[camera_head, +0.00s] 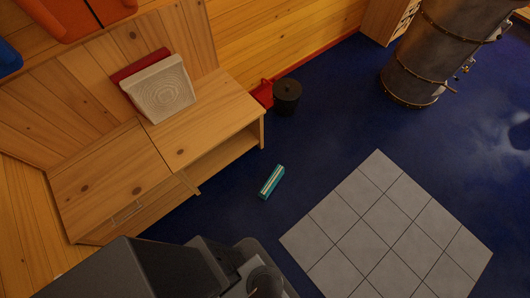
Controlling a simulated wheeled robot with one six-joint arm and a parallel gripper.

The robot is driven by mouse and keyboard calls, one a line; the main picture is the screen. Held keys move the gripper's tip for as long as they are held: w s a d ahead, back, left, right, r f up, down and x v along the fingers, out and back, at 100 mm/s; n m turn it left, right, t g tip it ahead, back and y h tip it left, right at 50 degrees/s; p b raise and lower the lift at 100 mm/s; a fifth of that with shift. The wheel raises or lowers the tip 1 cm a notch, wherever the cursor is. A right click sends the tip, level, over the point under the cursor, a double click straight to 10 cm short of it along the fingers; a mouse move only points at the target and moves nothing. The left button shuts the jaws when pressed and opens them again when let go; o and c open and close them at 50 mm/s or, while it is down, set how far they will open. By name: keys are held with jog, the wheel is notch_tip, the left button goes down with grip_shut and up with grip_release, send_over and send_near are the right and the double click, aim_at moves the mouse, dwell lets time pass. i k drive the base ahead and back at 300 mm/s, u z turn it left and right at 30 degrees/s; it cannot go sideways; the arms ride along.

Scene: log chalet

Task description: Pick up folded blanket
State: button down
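I cannot tell for sure which thing is the folded blanket. A cream-white square item with a round raised pattern (163,90) leans tilted on the wooden bench (215,115) by the wall. A flat dark-red item (140,66) shows partly behind it; most of it is hidden. A small teal item with a pale stripe (271,182) lies on the blue floor in front of the bench. Dark grey parts of my own body fill the bottom left and bottom middle. I cannot make out my gripper's fingers.
A dark lidded pot (287,95) and a red item (263,93) stand by the bench's far end. Grey floor tiles (385,235) lie at the lower right. A metal stove-like cylinder (425,60) stands at the upper right. Blue floor is open between them.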

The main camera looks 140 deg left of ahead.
aim_at(274, 179)
jog(key=u, duration=0.1)
jog(key=k, duration=0.4)
jog(key=z, duration=3.75)
jog(key=k, duration=1.3)
jog(key=z, duration=1.1)
